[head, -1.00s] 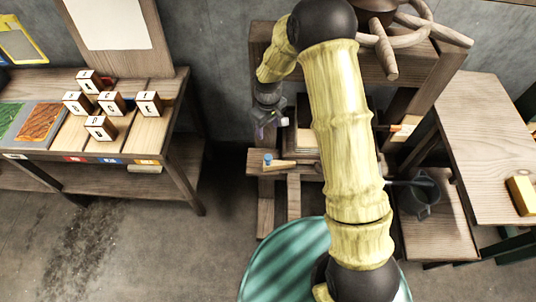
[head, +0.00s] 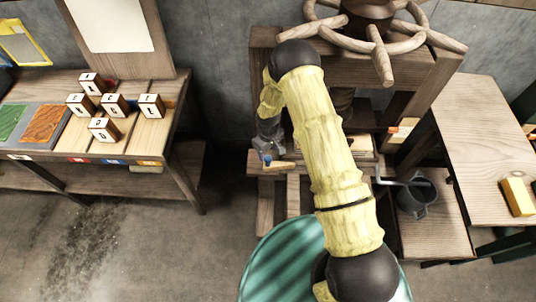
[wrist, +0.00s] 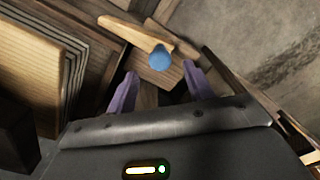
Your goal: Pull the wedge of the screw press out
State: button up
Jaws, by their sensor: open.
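The wedge (head: 283,165) is a pale wooden piece with a blue knob (head: 267,159) at its left end. It lies on a low beam of the wooden screw press (head: 264,85). In the wrist view the wedge (wrist: 132,33) lies just beyond my fingers, with the blue knob (wrist: 160,58) in line with the gap between them. My gripper (wrist: 160,82) is open, with two purple fingers and nothing between them. In the head view my gripper (head: 268,151) is right by the knob and partly hides it. I cannot tell whether they touch.
The press's spoked handwheel (head: 378,45) is above, behind my arm. A stack of boards (head: 362,148) sits in the press. A table with lettered blocks (head: 115,104) is at left. Open floor lies between.

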aim_at(268, 158)
jog(key=shift+f+p, duration=0.3)
jog(key=shift+f, duration=1.65)
jog(key=shift+c, duration=0.4)
grip_shut()
